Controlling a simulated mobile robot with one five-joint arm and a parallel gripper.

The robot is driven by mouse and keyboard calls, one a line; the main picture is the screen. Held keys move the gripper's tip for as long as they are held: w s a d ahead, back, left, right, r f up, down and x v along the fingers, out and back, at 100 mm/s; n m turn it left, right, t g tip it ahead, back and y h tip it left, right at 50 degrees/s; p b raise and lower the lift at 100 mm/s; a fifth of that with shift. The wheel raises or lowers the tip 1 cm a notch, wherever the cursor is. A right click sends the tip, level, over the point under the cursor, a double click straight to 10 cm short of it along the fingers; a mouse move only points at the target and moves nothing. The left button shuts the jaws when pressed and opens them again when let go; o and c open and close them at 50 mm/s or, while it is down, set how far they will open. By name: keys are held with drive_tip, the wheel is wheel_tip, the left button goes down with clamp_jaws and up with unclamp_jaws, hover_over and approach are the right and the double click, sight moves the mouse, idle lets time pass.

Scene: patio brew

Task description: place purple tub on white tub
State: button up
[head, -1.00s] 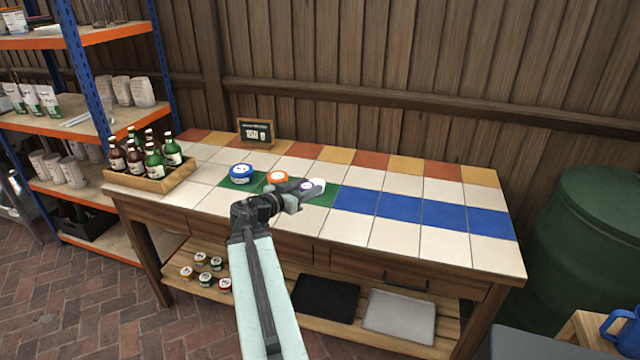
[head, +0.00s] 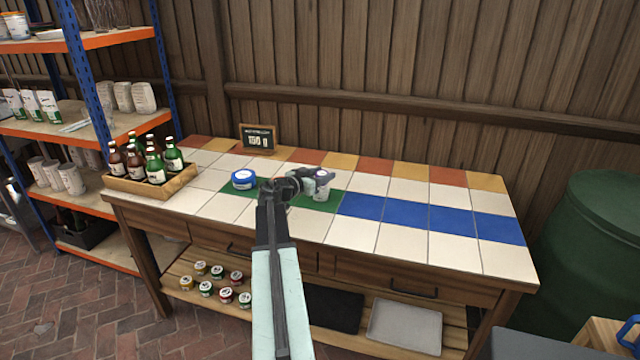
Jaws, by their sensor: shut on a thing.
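My gripper (head: 318,177) is over the green tiles of the tabletop, shut on the purple tub (head: 325,174), which is small and partly covered by the fingers. The white tub (head: 321,194) stands upright on the table just below it. The purple tub appears right over the white tub; I cannot tell whether they touch.
A blue-lidded tub (head: 243,179) stands left of my gripper. A wooden crate of bottles (head: 152,180) is at the table's left end, and a small sign (head: 258,139) stands at the back. The blue and white tiles on the right (head: 430,235) are clear.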

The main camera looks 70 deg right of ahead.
wheel_tip(320, 180, down, 2)
drive_tip(key=shift+f+b, duration=0.15)
drive_tip(key=shift+b, duration=0.2)
drive_tip(key=shift+w+a+r, duration=0.15)
drive_tip(key=shift+w+r, duration=0.1)
drive_tip(key=shift+f, duration=0.15)
drive_tip(key=o, duration=1.3)
drive_tip(key=shift+o, duration=0.2)
drive_tip(key=shift+r+p, duration=0.3)
drive_tip(key=shift+p, duration=0.1)
drive_tip(key=p+v, duration=0.1)
drive_tip(key=v, duration=1.1)
drive_tip(key=shift+f, duration=0.15)
